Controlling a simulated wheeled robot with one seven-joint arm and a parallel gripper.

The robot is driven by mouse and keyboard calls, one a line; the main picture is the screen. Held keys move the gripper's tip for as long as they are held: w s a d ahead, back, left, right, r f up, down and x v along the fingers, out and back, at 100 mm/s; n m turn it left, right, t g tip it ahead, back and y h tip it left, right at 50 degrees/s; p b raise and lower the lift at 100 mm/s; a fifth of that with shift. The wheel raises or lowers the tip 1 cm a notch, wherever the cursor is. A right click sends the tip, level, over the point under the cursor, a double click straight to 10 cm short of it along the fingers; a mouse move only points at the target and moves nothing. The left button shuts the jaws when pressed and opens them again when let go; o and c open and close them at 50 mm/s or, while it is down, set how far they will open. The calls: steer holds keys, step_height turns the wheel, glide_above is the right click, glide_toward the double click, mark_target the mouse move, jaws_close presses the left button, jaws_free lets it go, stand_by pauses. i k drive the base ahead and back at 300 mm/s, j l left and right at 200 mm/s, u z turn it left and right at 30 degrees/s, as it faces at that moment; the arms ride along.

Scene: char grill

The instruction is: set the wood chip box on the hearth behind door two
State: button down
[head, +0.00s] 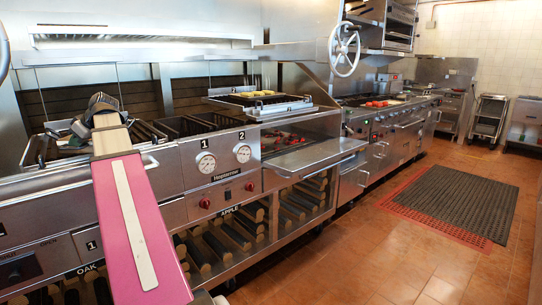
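My pink and white arm reaches over the grill at the left. At its far end a dark grey part, seemingly my gripper (102,103), is above the left grill; its fingers cannot be made out. I cannot pick out a wood chip box. The number 2 stands above a round gauge (243,153) on the steel front, beside a gauge marked 1 (206,162). Right of them a flat steel door (318,155) is folded down, and the hearth (290,139) behind it shows reddish embers. No number shows on this door.
Racks of logs (225,240) sit below, under APPLE and OAK labels. A raised grate (262,97) holds yellow food. A spoked handwheel (344,50) hangs above. The open door juts into the aisle. The tiled floor (385,250) is clear around a dark mat (460,207).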

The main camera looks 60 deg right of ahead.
mark_target(274, 147)
steer(key=j+z, duration=0.3)
steer(key=j, duration=0.2)
steer(key=k+j+z, duration=0.1)
steer(key=j+z, duration=0.25)
steer(key=i+l+z, duration=0.15)
steer(key=l+z, duration=0.25)
steer(key=i+l+z, duration=0.25)
steer(key=l+z, duration=0.15)
steer(key=l, duration=0.2)
steer(key=i+l+z, duration=0.25)
steer(key=l+z, duration=0.15)
steer(key=i+l+z, duration=0.8)
steer(key=i, duration=0.25)
steer(key=l, duration=0.1)
